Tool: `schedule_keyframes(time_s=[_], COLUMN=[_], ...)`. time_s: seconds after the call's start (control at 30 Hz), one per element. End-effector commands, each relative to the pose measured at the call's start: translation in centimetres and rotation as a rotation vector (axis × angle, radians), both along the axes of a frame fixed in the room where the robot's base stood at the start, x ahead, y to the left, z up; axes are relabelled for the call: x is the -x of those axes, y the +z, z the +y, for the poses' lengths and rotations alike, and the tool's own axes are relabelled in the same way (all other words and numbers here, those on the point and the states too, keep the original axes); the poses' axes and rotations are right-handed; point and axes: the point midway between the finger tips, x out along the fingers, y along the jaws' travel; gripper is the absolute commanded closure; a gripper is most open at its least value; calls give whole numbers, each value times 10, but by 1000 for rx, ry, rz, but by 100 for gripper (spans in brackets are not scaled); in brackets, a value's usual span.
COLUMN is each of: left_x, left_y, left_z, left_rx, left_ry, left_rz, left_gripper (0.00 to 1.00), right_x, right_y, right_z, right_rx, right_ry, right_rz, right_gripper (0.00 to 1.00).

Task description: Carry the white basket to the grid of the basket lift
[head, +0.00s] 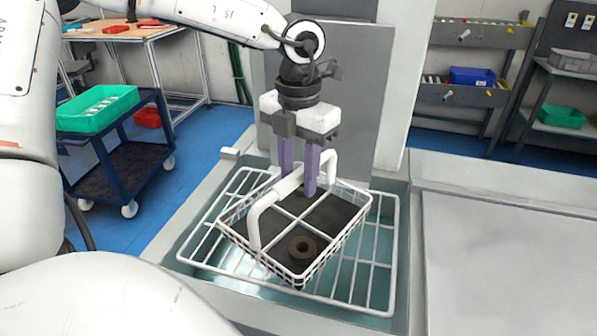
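The white wire basket (235,238) has a white arched handle (262,210) and a dark bottom. It is over the white grid (375,262) of the basket lift, turned at an angle to the grid's bars. I cannot tell whether it touches the grid or hangs just above it. A brown ring-shaped part (302,247) lies inside the basket near its front corner. My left gripper (299,180) points down from above, with its purple fingers on either side of the handle bar, closed on it. My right gripper is not in view.
The lift's grey frame (483,205) surrounds the grid, with a flat grey surface to the right. A tall grey panel (365,100) stands behind. A dark blue cart (130,165) with a green bin (98,108) stands at left. Shelves with bins are at back right.

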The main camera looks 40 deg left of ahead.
Motion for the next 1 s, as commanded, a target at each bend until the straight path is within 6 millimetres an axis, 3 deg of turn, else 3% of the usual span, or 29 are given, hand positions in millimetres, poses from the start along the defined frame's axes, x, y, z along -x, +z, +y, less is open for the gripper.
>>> schedule_keyframes(time_s=[0.17,0.63,0.8,1.0], left_x=[-1,-1,0,0], left_y=[12,104,120,122], left_z=[0,0,0,0], left_rx=[0,-2,-1,0], left_ry=[1,1,0,0], left_rz=[-3,-3,-1,0], left_gripper=[67,67,67,67], right_x=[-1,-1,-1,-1], right_y=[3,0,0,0], right_z=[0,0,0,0], right_rx=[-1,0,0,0], right_ry=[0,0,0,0], right_rz=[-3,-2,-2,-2], right_gripper=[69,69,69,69])
